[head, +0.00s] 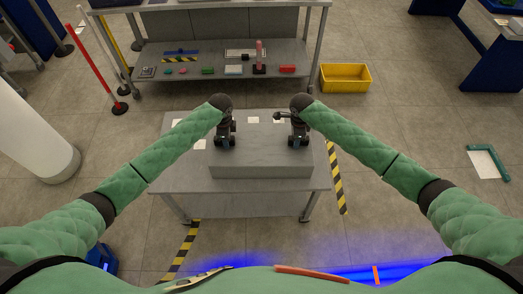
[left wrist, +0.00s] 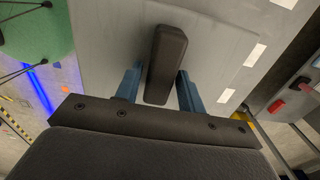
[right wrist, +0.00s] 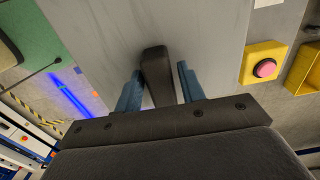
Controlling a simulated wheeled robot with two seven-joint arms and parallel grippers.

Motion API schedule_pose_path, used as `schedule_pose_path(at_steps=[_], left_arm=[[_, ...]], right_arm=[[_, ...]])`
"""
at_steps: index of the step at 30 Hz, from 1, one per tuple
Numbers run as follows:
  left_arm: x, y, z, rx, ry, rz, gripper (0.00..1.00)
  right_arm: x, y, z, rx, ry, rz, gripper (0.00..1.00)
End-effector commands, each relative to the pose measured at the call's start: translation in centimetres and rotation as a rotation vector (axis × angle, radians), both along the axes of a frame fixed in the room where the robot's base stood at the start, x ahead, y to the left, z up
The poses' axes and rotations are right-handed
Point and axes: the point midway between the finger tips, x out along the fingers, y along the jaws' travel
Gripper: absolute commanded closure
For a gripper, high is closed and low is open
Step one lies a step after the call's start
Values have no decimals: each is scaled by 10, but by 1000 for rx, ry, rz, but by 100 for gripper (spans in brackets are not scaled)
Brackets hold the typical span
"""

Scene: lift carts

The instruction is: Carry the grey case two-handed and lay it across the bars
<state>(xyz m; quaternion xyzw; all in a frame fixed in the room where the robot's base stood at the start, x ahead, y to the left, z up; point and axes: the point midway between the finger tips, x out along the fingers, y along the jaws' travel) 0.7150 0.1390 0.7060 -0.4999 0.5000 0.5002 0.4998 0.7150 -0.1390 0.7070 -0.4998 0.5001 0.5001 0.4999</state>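The grey case (head: 260,170) lies flat on a grey cart top (head: 185,178). Its pale grey surface fills much of the left wrist view (left wrist: 110,40) and right wrist view (right wrist: 90,40). My left gripper (head: 225,142) is over the case's left part; its blue fingers (left wrist: 158,88) stand apart on either side of a dark handle (left wrist: 167,55). My right gripper (head: 299,142) is over the right part; its fingers (right wrist: 158,92) straddle another dark handle (right wrist: 155,65), with a gap on the right. Both look open. I cannot make out the bars.
A workbench (head: 215,55) with small items on its shelf stands behind the cart. A yellow bin (head: 345,78) is on the floor at its right. A yellow box with a pink button (right wrist: 264,66) shows in the right wrist view. Striped tape (head: 338,178) marks the floor beside the cart.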

Motion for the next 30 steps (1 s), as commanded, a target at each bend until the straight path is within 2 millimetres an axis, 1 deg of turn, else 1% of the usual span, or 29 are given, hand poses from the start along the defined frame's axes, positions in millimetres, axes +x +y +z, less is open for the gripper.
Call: schedule_pose_path(at_steps=[1, 5, 6, 30], left_arm=[[0, 0, 0, 0, 0, 0, 71], [0, 0, 0, 0, 0, 0, 96], [0, 0, 0, 0, 0, 0, 100], [1, 0, 1, 0, -1, 0, 100]], right_arm=[[0, 0, 0, 0, 0, 0, 71], [0, 0, 0, 0, 0, 0, 96], [0, 0, 0, 0, 0, 0, 100], [1, 0, 1, 0, -1, 0, 100]])
